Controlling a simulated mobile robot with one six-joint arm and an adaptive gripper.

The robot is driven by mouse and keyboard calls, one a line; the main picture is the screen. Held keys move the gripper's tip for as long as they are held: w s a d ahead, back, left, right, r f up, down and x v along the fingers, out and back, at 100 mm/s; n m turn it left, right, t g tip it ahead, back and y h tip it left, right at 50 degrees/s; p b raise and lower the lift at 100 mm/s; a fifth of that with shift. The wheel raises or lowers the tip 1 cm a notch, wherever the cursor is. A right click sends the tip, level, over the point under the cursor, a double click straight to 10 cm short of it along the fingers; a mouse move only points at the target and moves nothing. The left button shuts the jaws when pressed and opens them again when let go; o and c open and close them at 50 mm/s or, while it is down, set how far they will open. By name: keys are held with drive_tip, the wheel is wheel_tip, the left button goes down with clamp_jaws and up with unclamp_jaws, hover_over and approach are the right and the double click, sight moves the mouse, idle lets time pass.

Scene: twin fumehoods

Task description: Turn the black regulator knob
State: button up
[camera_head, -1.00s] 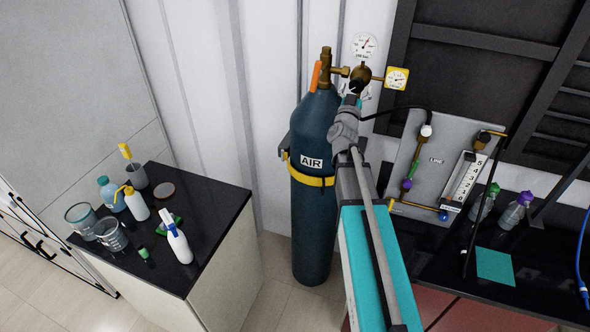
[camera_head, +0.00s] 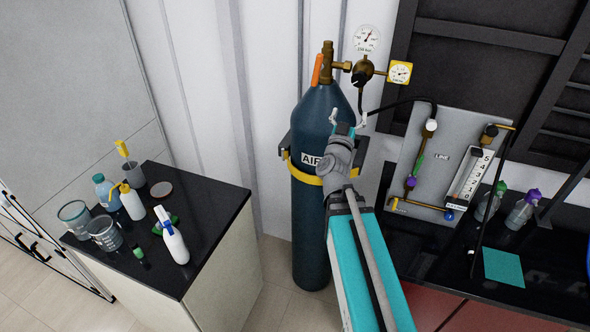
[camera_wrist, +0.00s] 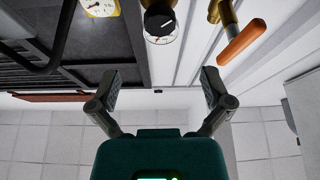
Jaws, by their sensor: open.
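The black regulator knob (camera_head: 360,79) sits on the brass regulator at the top of the blue AIR cylinder (camera_head: 318,220). In the wrist view the knob (camera_wrist: 160,22) shows at top centre, with a white pointer mark on its face. My gripper (camera_head: 348,117) is below the knob in the head view, in front of the cylinder's right shoulder. Its fingers are spread and empty, and they do not touch the knob. In the wrist view my gripper (camera_wrist: 162,84) has clear space between its fingertips, with the knob beyond them.
A white gauge (camera_head: 367,39) stands above the knob and a yellow-rimmed gauge (camera_head: 399,72) to its right. An orange handle (camera_head: 317,70) is at the cylinder valve. A grey flowmeter panel (camera_head: 432,150) stands at right. A black-topped bench (camera_head: 215,205) with bottles is at left.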

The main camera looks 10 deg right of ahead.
drive_tip(key=w+a+f+n+g+y+b, duration=0.1)
drive_tip(key=a+f+n+g+y, duration=0.5)
drive_tip(key=a+f+y, duration=0.8)
drive_tip(key=shift+w+a+f+n+b, duration=0.2)
drive_tip(key=shift+a+f+n+b, duration=0.4)
drive_tip(key=shift+f, duration=1.1)
drive_tip(key=s+f+g+h, duration=0.1)
drive_tip(key=s+f+g, duration=0.5)
drive_tip(key=s, duration=0.2)
drive_tip(key=s+a+f+m+g+b, duration=0.1)
drive_tip(key=s+f+g, duration=0.5)
drive_tip(key=s, duration=0.3)
drive_tip(key=shift+f+g+h+b, duration=0.2)
drive_tip(key=shift+g+h+b, duration=0.1)
drive_tip(key=shift+g+h, duration=0.1)
